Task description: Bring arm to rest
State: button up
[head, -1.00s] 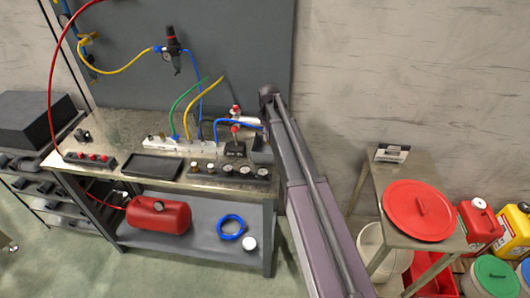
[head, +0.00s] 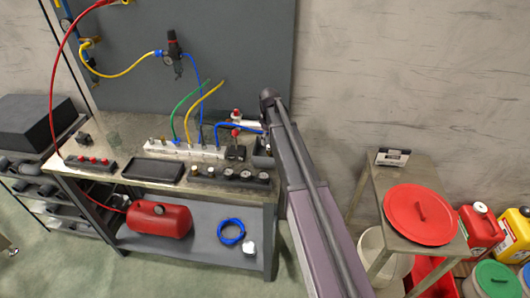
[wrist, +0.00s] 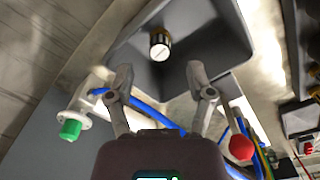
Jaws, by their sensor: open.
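My arm (head: 318,215) rises from the bottom of the head view to a dark elbow beside the bench's right end. My gripper's jaws are hidden or unclear there. In the wrist view my gripper (wrist: 160,75) is open, with nothing between its fingertips. A blue hose (wrist: 150,112) passes behind the fingers. A green-ended fitting (wrist: 70,128) is at left and a red knob (wrist: 241,147) at right.
The workbench (head: 115,130) carries a manifold (head: 185,150) with coloured hoses, a black tray (head: 153,170) and a gauge row (head: 232,178). A red tank (head: 158,218) is on its lower shelf. A side table with a red lid (head: 418,213) stands right of my arm.

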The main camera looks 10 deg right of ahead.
jog(key=shift+s, duration=0.1)
jog(key=s+m, duration=0.6)
jog(key=s, duration=2.3)
jog(key=shift+m, duration=0.4)
